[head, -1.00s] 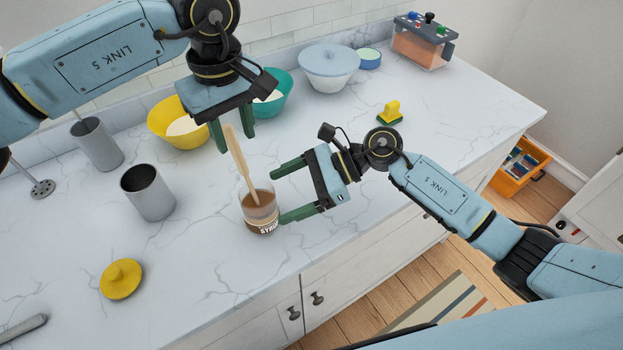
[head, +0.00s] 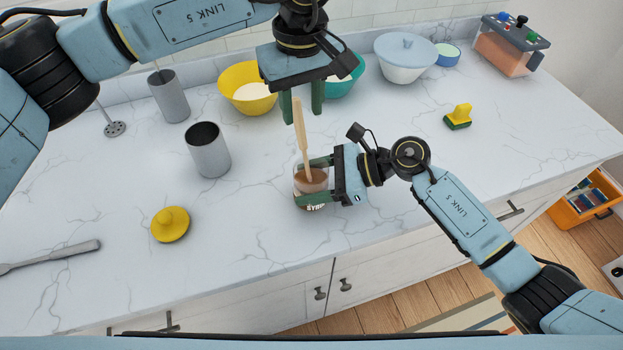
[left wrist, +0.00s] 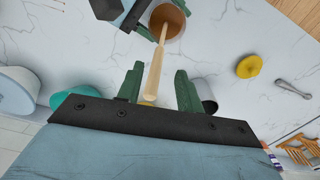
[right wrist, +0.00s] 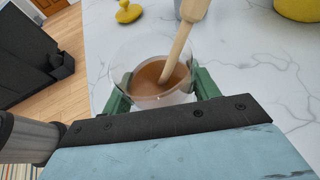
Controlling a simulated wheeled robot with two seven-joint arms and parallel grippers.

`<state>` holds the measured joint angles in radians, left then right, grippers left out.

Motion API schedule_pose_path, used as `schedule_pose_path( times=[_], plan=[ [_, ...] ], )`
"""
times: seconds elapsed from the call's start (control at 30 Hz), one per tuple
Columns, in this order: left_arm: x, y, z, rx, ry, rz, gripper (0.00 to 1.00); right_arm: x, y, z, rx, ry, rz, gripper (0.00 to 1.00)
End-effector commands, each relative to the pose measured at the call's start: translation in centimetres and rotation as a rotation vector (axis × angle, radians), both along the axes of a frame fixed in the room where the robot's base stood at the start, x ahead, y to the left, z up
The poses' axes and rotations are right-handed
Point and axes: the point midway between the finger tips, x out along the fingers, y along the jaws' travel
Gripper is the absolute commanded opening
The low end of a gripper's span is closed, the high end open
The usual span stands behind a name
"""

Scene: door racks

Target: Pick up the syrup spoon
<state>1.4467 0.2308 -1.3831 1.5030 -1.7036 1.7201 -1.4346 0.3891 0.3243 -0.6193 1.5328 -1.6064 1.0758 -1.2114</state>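The syrup spoon (head: 303,145) stands tilted in a glass syrup jar (head: 318,183) on the counter. Its pale handle points up; its lower end is in the brown syrup. My left gripper (head: 302,112) is above the jar, fingers pointing down, one on each side of the upper handle. The left wrist view shows gaps between the handle (left wrist: 156,72) and both fingers, so it is open. My right gripper (head: 318,181) comes from the right with one finger on each side of the jar, also seen in the right wrist view (right wrist: 160,88). Whether both fingers press the glass cannot be told.
Grey cups (head: 208,151) stand to the left, with a yellow lid (head: 170,224) in front. A yellow bowl (head: 240,78), a teal bowl (head: 350,80) and a lidded white bowl (head: 405,62) line the back. A sponge (head: 458,117) lies right.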

Motion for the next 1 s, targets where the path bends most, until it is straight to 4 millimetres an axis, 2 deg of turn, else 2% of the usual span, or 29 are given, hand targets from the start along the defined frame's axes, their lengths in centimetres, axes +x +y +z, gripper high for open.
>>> schedule_pose_path(
  times=[0.03,0.17,0.2,0.23,0.33,0.5,0.6,0.67,0.9,1.0],
  plan=[
    [0.0,0.0,0.0,0.0,0.0,0.0,0.36,0.0,0.0,0.0,0.0,0.0,0.0,0.52],
    [0.0,0.0,0.0,0.0,0.0,0.0,0.36,0.0,0.0,0.0,0.0,0.0,0.0,0.35],
    [0.0,0.0,0.0,0.0,0.0,0.0,0.39,0.0,0.0,0.0,0.0,0.0,0.0,0.32],
    [0.1,0.0,0.1,0.0,-0.001,0.0,0.43,0.0,0.0,0.0,0.0,0.0,0.0,0.32],
    [0.9,0.1,1.4,0.002,-0.004,-0.009,0.43,0.0,0.0,0.0,0.0,0.0,0.0,0.32],
    [2.7,0.6,5.1,0.005,-0.003,-0.052,0.43,0.0,0.0,0.0,0.0,0.0,0.0,0.32],
    [3.2,0.7,5.7,0.004,0.002,-0.07,0.43,0.0,0.0,0.0,0.0,0.0,0.0,0.32],
    [3.2,0.8,5.2,0.005,0.004,-0.074,0.43,0.0,0.0,0.0,0.0,0.0,0.0,0.32],
    [3.2,0.8,1.0,0.005,0.004,-0.075,0.43,0.0,0.0,0.0,0.0,0.0,0.0,0.32],
    [3.2,0.8,0.0,0.004,0.003,-0.075,0.43,0.0,0.0,0.0,0.0,0.0,0.0,0.32]
  ],
)
